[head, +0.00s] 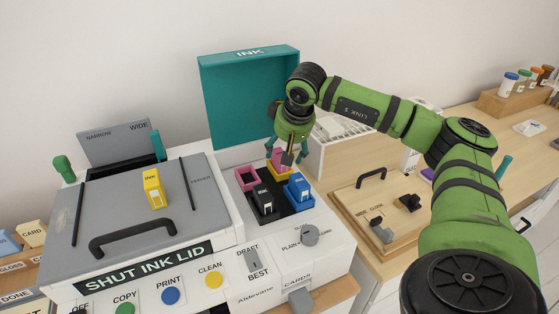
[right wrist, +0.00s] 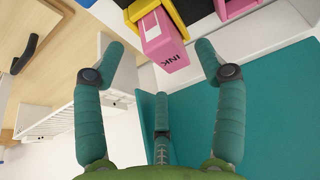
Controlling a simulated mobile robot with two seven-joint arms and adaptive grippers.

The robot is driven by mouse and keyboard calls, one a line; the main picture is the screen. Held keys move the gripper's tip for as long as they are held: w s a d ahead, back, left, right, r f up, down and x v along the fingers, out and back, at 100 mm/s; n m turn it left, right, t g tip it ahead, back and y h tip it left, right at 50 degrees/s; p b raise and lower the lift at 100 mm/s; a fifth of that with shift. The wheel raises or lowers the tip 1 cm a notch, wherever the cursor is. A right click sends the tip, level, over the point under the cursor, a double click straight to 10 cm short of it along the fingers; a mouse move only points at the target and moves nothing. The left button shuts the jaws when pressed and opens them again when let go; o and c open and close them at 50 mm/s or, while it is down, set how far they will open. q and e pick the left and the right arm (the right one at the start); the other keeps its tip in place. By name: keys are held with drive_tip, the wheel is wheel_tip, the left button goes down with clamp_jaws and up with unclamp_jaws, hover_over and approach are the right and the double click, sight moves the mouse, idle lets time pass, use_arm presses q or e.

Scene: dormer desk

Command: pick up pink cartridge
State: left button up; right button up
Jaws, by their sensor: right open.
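The pink cartridge (head: 278,155) stands in the yellow-rimmed slot (head: 271,171) at the back of the ink bay. In the right wrist view the pink cartridge (right wrist: 164,47), marked INK, sits between and beyond my fingertips. My right gripper (head: 287,153) is over it from above, its fingers spread and apart from it; the open fingers also show in the right wrist view (right wrist: 160,72). The fingers partly hide the cartridge in the head view. My left gripper is not in view.
A pink-rimmed slot (head: 246,178) looks empty. A black cartridge (head: 263,199) and a blue cartridge (head: 298,188) stand in front. The teal INK lid (head: 240,100) is raised behind. A yellow cartridge (head: 153,188) lies on the grey printer lid (head: 110,220).

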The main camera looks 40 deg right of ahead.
drive_tip(key=x, duration=0.2)
drive_tip(key=shift+w+f, duration=0.2)
drive_tip(key=shift+f, duration=0.05)
drive_tip(key=c, duration=1.2)
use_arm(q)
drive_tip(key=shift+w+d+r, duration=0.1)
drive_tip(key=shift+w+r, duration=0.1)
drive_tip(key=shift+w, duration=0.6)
use_arm(e)
drive_tip(key=shift+r, duration=0.1)
